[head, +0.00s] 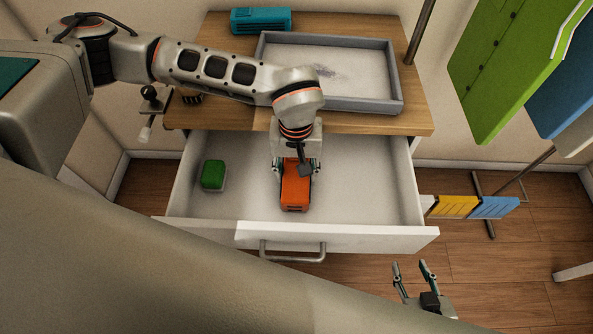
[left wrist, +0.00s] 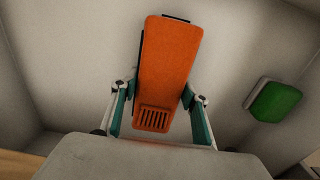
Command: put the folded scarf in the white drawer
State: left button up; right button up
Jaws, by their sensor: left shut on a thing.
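The white drawer (head: 350,236) is pulled open below a wooden top. An orange, block-shaped thing with a slotted end, which I take as the folded scarf (head: 295,194), is inside the drawer's outline near the middle. My left gripper (head: 296,174) points down into the drawer and is shut on the scarf, a finger on each side. The scarf also shows between the fingers in the left wrist view (left wrist: 168,62). I cannot tell whether it touches the drawer floor. My right gripper (head: 410,265) is open and empty, outside the drawer at the lower right.
A green block (head: 213,175) lies in the drawer's left part. The drawer's right part is clear. On the wooden top (head: 415,118) are a grey tray (head: 385,104) and a teal slotted thing (head: 262,20). Green and blue garments (head: 505,60) hang at the right.

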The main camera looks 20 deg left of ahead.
pick_arm(q)
jog(key=shift+r, duration=0.1)
jog(key=o, duration=1.2)
notch_tip(320, 180, up, 12)
jog(key=shift+r+p, duration=0.1)
jog(key=shift+p, duration=0.45)
